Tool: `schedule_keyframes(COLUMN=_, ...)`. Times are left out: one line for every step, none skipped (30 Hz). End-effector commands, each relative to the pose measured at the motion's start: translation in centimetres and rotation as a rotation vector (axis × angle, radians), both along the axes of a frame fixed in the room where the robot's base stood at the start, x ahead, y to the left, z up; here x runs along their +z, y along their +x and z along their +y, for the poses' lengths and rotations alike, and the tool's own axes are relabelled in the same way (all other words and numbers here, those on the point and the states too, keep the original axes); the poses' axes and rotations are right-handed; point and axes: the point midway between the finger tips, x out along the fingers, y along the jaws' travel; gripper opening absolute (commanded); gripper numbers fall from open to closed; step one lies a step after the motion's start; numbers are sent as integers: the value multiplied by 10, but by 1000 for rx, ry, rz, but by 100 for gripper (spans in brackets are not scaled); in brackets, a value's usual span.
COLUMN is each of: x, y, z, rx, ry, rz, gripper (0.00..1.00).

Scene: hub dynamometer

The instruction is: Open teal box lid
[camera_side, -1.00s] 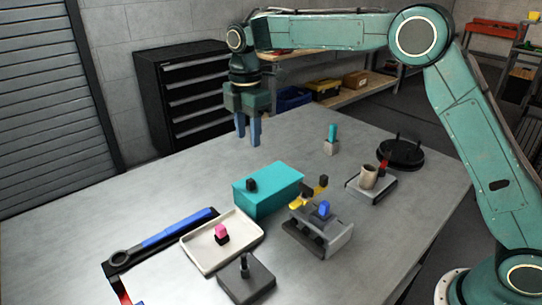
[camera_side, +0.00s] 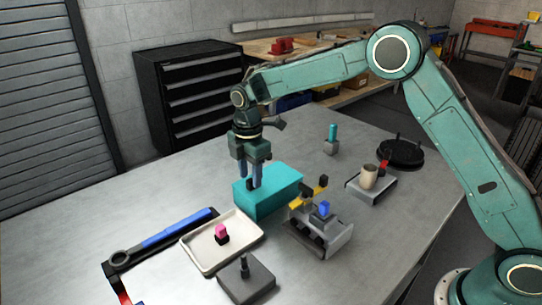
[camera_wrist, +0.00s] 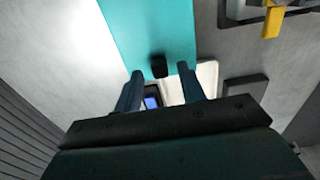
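The teal box (camera_side: 270,194) stands on the table with its lid shut, and it also shows in the wrist view (camera_wrist: 150,30). A small black knob (camera_wrist: 159,66) sits on the lid near one end; in the side view my fingers partly hide it. My gripper (camera_side: 250,184) points down over that end of the lid. In the wrist view my two blue fingers (camera_wrist: 158,82) are apart, with the knob seen between and just beyond their tips. I cannot tell whether the tips touch the lid.
A white tray (camera_side: 252,235) with a pink-topped piece (camera_side: 221,231) lies in front of the box. A grey fixture (camera_side: 334,240) with a blue block stands close on the right. A blue-handled wrench (camera_side: 165,237) lies at the left. The table's back left is clear.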

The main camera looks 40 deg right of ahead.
Motion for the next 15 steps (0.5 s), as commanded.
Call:
schedule_keyframes(x=-6, y=0, z=0, rx=0, ry=0, rz=1, gripper=40)
schedule_keyframes(x=-8, y=0, z=0, rx=0, ry=0, rz=1, gripper=40)
schedule_keyframes(x=-11, y=0, z=0, rx=0, ry=0, rz=0, gripper=40)
schedule_keyframes(x=-13, y=0, z=0, rx=0, ry=0, rz=1, gripper=40)
schedule_keyframes(x=-15, y=0, z=0, rx=0, ry=0, rz=0, gripper=40)
schedule_keyframes(x=-17, y=0, z=0, rx=0, ry=0, rz=0, gripper=40)
schedule_keyframes(x=-18, y=0, z=0, rx=0, ry=0, rz=0, gripper=40)
schedule_keyframes(x=-18, y=0, z=0, rx=0, ry=0, rz=-1, gripper=40)
schedule_keyframes(x=-19, y=0, z=0, rx=0, ry=0, rz=-1, gripper=40)
schedule_keyframes(x=-19, y=0, z=0, rx=0, ry=0, rz=-1, gripper=40)
schedule_keyframes(x=-20, y=0, z=0, rx=0, ry=0, rz=-1, gripper=40)
schedule_keyframes(x=-20, y=0, z=0, rx=0, ry=0, rz=-1, gripper=40)
schedule_keyframes(x=-20, y=0, z=0, rx=0, ry=0, rz=-1, gripper=40)
schedule_keyframes(x=-20, y=0, z=0, rx=0, ry=0, rz=-1, gripper=40)
schedule_keyframes(x=-19, y=0, z=0, rx=0, ry=0, rz=-1, gripper=40)
